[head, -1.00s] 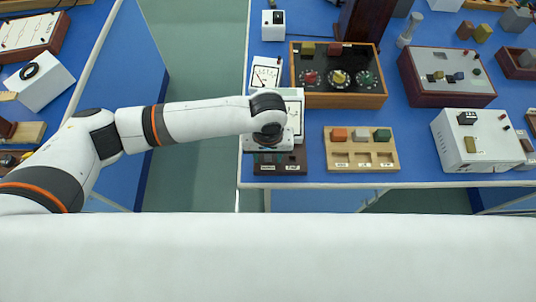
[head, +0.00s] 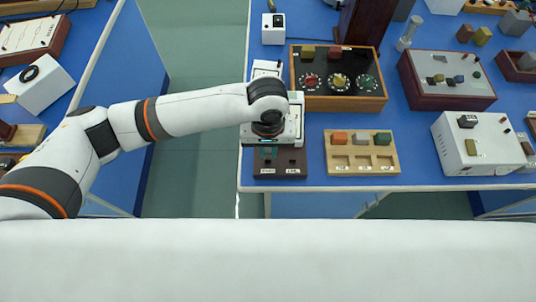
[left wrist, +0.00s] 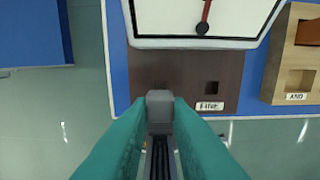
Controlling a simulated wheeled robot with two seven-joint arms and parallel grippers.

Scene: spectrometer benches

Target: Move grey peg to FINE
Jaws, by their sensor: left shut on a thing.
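My left gripper (left wrist: 160,125) has teal fingers and is shut on the grey peg (left wrist: 160,103), which shows at the fingertips in the left wrist view. The peg is over the front left part of a dark brown board (left wrist: 165,70). In the head view my left gripper (head: 267,152) hangs over the dark board (head: 300,158). The board's left hole and label are hidden by the gripper in the wrist view. My right gripper is out of view.
A white meter box (left wrist: 200,20) stands directly behind the board. A wooden tray (head: 333,170) with an orange, a light grey and a green block is to the right. A wooden-framed panel with three dials (head: 339,101) is behind it. The bench's front edge is close.

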